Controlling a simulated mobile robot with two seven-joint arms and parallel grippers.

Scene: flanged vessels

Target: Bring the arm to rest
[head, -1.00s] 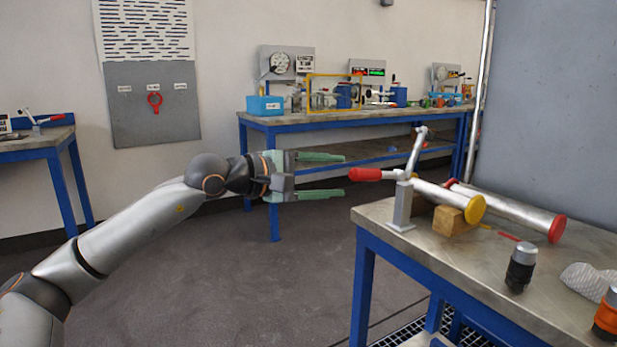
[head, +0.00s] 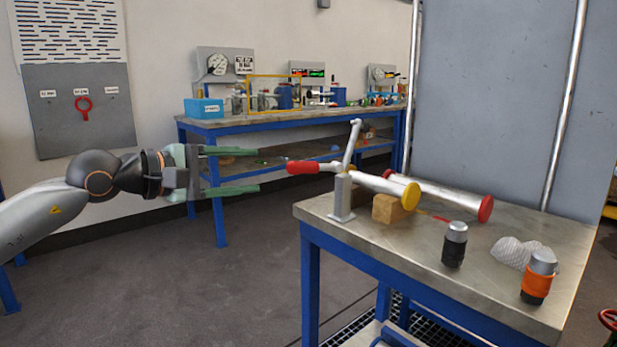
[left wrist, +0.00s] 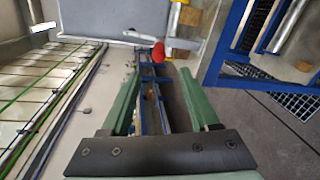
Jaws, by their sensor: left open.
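My left arm comes in from the left in the head view. Its gripper (head: 257,171) is open and empty, with two green fingers apart, in the air left of the near bench. The red-handled lever (head: 303,168) on a grey post is just right of the fingertips, and they appear apart from it. In the left wrist view the gripper (left wrist: 166,88) has nothing between its fingers, and the red handle (left wrist: 158,52) shows beyond the fingertips. My right gripper is not in view.
The near bench (head: 520,292) holds a yellow-capped tube (head: 411,196), a red-capped tube (head: 485,208), a wooden block (head: 386,209), a black-banded cylinder (head: 455,245) and an orange-banded one (head: 538,278). A back bench (head: 190,124) carries gauges and a blue bin (head: 204,109). Open floor lies left of the near bench.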

